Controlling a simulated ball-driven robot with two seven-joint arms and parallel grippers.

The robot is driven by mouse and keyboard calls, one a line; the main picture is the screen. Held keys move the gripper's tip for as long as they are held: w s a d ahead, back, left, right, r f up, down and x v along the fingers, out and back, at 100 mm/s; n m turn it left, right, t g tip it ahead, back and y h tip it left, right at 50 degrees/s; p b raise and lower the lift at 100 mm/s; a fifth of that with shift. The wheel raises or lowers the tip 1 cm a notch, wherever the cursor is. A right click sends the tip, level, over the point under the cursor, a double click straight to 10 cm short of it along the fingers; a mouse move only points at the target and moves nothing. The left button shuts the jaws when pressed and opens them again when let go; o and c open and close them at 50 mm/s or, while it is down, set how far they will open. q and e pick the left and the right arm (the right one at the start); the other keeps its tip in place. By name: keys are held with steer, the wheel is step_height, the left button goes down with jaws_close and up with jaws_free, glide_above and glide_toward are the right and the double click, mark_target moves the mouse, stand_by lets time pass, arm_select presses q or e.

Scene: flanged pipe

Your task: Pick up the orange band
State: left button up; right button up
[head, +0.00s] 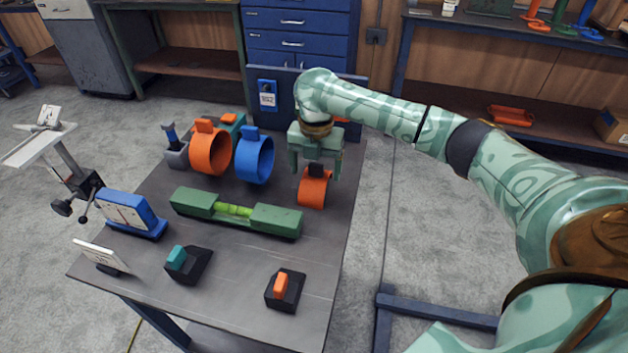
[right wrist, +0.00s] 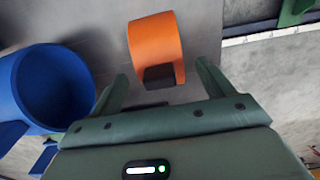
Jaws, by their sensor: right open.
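An orange band (head: 312,190), an open curved strip with a dark block (right wrist: 158,76) on one end, stands near the table's right edge. My right gripper (head: 316,172) is directly above it, pointing down, with its fingers open on either side of the dark block. In the right wrist view, the orange band (right wrist: 156,40) lies just ahead of and between the open fingers (right wrist: 160,72). I cannot tell whether the fingers touch it. A second, larger orange ring (head: 208,152) stands further left, beside a blue ring (head: 254,158). My left gripper is out of view.
A green block with a level vial (head: 235,210) lies across the table (head: 250,262). Teal (head: 187,264) and orange (head: 284,288) switches sit in front. A blue gauge (head: 130,214) is at left; a blue panel (head: 290,100) stands behind.

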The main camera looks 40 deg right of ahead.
mark_target(316, 175)
step_height(316, 175, down, 4)
steer(key=shift+w+d+r+b, duration=0.1)
steer(key=shift+w+b, duration=0.05)
steer(key=shift+b, duration=0.7)
steer(key=shift+r, duration=0.15)
steer(key=shift+c, duration=0.3)
steer(key=c, duration=1)
steer(key=shift+r, duration=0.1)
steer(key=shift+c, duration=0.2)
